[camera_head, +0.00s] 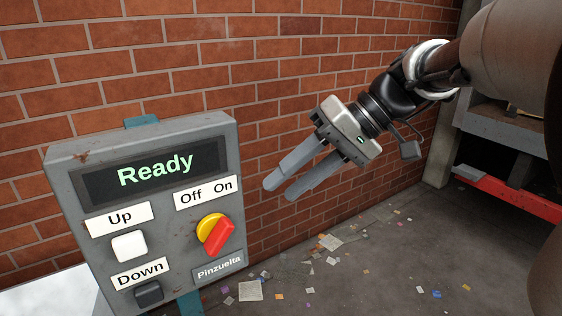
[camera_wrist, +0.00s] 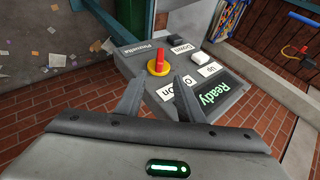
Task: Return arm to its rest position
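My gripper (camera_head: 280,188) is in the air to the right of a grey control box, in front of the brick wall. Its two grey fingers are parted and hold nothing. In the wrist view, the gripper (camera_wrist: 160,95) shows with its fingers apart, and the control box (camera_wrist: 225,108) lies beyond them. In the head view the control box (camera_head: 67,205) has a lit screen (camera_head: 155,170) reading "Ready". A red and yellow rotary switch (camera_head: 215,236) sits under the labels Off and On. A white button (camera_head: 129,246) and a dark button (camera_head: 149,292) are marked Up and Down.
The brick wall (camera_head: 250,60) runs behind the gripper and box. Scraps of paper (camera_head: 250,290) litter the grey floor (camera_head: 380,260). A metal frame with a red bar (camera_head: 510,193) stands at the right. Open air lies between the gripper and the floor.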

